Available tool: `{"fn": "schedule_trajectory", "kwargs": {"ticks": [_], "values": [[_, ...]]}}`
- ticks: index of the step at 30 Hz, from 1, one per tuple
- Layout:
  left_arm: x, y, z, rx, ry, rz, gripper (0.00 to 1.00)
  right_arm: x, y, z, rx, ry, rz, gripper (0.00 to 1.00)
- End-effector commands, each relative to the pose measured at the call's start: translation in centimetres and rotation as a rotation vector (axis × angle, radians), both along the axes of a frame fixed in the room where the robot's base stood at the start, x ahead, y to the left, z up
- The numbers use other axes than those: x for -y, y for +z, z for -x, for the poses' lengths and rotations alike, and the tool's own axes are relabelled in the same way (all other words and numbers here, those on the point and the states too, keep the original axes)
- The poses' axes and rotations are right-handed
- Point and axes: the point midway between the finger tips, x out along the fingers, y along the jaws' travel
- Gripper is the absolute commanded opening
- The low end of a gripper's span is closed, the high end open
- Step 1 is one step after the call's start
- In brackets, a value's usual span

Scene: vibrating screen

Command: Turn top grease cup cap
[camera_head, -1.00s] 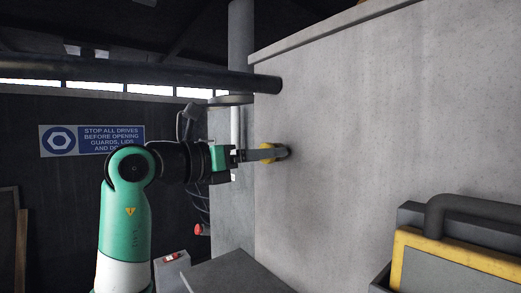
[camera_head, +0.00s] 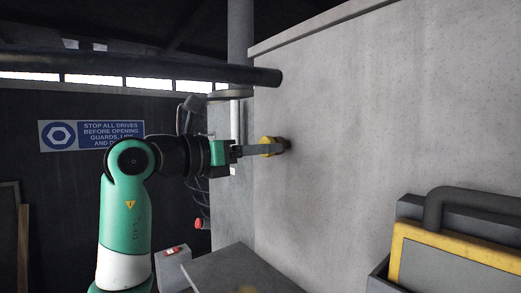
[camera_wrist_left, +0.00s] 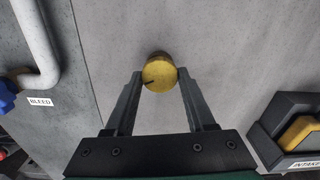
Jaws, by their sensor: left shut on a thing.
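The yellow grease cup cap (camera_head: 267,146) sticks out from the large grey wall, at the end of my left gripper's fingers. In the left wrist view the round cap (camera_wrist_left: 159,74) shows face on, with a dark mark at its lower left edge. My left gripper (camera_head: 266,150) is shut on the cap, one finger on each side of it, as the left wrist view also shows (camera_wrist_left: 159,77). The cup body behind the cap is mostly hidden. My right gripper is not in view.
A dark horizontal bar (camera_head: 140,70) crosses above my left arm. A yellow-framed box with a grey handle (camera_head: 450,250) stands at the lower right. A white pipe (camera_wrist_left: 36,45) and a BLEED label (camera_wrist_left: 40,102) are left of the cap.

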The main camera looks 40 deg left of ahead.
Motion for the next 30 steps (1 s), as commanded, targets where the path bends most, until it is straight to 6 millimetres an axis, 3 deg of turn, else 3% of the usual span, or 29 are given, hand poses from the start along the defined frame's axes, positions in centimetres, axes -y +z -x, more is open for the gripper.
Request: {"fn": "schedule_trajectory", "kwargs": {"ticks": [18,30], "values": [[-0.12,0.16,0.06,0.046,0.000,-0.378,0.00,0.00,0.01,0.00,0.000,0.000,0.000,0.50],[-0.13,0.21,0.07,0.055,0.000,-0.452,0.00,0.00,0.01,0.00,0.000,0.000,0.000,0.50]]}}
